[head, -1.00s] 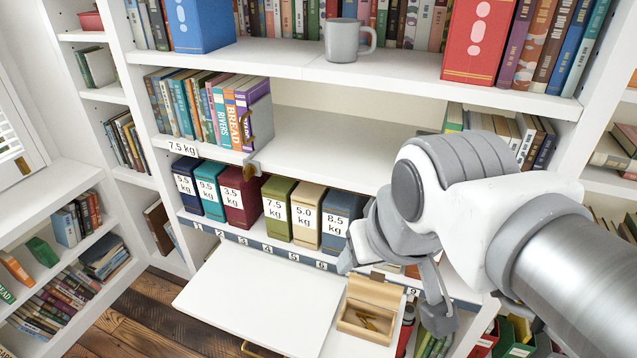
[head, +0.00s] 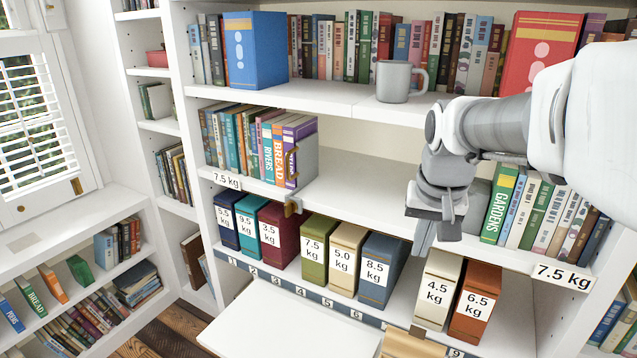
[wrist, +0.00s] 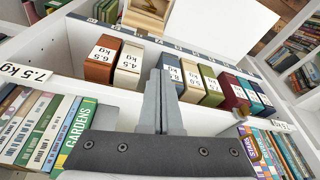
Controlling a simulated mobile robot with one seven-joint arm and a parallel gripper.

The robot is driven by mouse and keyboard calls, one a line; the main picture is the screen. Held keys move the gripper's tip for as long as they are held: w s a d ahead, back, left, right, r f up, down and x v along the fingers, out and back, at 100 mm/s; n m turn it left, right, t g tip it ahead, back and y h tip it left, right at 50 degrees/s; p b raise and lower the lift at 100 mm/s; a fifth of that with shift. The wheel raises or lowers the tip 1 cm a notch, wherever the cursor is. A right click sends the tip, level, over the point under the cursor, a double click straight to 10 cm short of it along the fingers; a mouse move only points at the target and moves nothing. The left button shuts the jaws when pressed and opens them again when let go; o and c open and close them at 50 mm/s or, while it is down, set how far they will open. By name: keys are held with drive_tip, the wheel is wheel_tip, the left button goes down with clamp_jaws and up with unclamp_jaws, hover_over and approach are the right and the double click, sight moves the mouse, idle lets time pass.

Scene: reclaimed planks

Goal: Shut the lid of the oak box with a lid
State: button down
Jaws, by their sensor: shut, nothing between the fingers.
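The oak box (wrist: 148,16) is at the top of the wrist view, on the white pull-out board below the binders. It is open, with something small inside that I cannot make out. In the head view only the top of its raised lid (head: 408,347) shows at the bottom edge; the rest is out of frame. My gripper (head: 423,243) is in front of the middle shelf, above and apart from the box. Its two fingers meet in the wrist view (wrist: 160,78), shut and empty.
Weight-labelled binders, such as a blue one (head: 381,270) and a cream one (head: 437,290), stand on the lower shelf behind the box. A grey mug (head: 397,82) stands on the top shelf. The pull-out board (head: 275,325) has clear room left of the box.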

drive_tip(key=w+d+f+m+g+b, duration=0.2)
drive_tip(key=w+d+f+m+b, duration=0.1)
drive_tip(key=w+d+f, duration=0.7)
drive_tip(key=b, duration=0.4)
hover_over(414, 345)
drive_tip(key=w+d, duration=0.1)
drive_tip(key=w, duration=0.1)
drive_tip(key=shift+f, duration=10.25)
drive_tip(key=shift+w, duration=0.2)
drive_tip(key=shift+b, duration=0.4)
drive_tip(key=shift+s+a+h, duration=0.1)
drive_tip(key=shift+s+h, duration=0.1)
drive_tip(key=shift+h, duration=0.1)
